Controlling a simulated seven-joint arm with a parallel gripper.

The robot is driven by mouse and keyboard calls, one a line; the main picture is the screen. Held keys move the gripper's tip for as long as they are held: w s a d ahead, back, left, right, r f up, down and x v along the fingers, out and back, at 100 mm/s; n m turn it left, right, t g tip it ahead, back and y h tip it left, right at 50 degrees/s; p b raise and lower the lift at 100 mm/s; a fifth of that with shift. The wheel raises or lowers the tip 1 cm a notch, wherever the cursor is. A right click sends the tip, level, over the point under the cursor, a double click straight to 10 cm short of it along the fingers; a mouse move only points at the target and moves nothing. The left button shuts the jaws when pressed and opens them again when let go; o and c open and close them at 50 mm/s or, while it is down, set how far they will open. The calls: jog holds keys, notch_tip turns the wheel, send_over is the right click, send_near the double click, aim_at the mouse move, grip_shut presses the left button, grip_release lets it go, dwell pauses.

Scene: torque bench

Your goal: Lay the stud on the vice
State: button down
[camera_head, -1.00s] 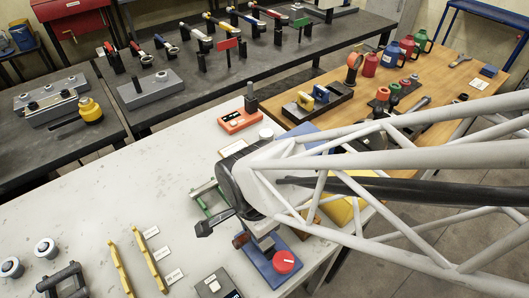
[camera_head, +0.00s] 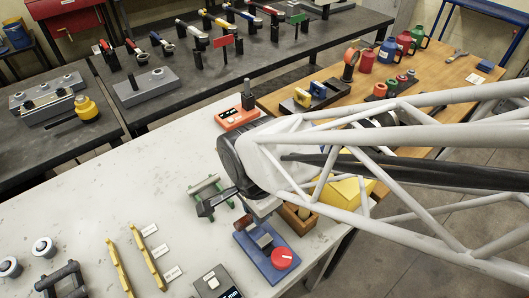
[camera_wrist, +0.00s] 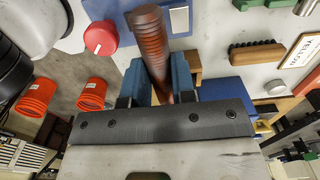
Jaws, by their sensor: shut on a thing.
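My gripper (camera_wrist: 158,88) is shut on a reddish-brown threaded stud (camera_wrist: 150,42); one blue finger is on each side. The stud's rounded end reaches out past the fingertips toward the top of the wrist view. In the head view a small part of the stud (camera_head: 243,222) shows below my wrist, and the fingers are mostly hidden. What looks like the vice, a blue base (camera_head: 251,262) with grey blocks and a red round knob (camera_head: 281,257), lies just below the stud in that picture. The red knob also shows in the wrist view (camera_wrist: 100,38), left of the stud. I see no clear contact between stud and vice.
A green frame (camera_head: 207,190) stands left of the stud. A wooden box (camera_head: 298,220) is to the right of the vice, near the bench edge. A dark meter (camera_head: 215,283) and yellow bars (camera_head: 150,257) lie at the front.

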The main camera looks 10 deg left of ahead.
aim_at(258, 234)
jog(key=shift+f, duration=3.4)
jog(key=shift+f, duration=0.5)
jog(key=c, duration=0.9)
grip_release()
jog(key=shift+o, duration=0.2)
jog(key=shift+r, duration=3.9)
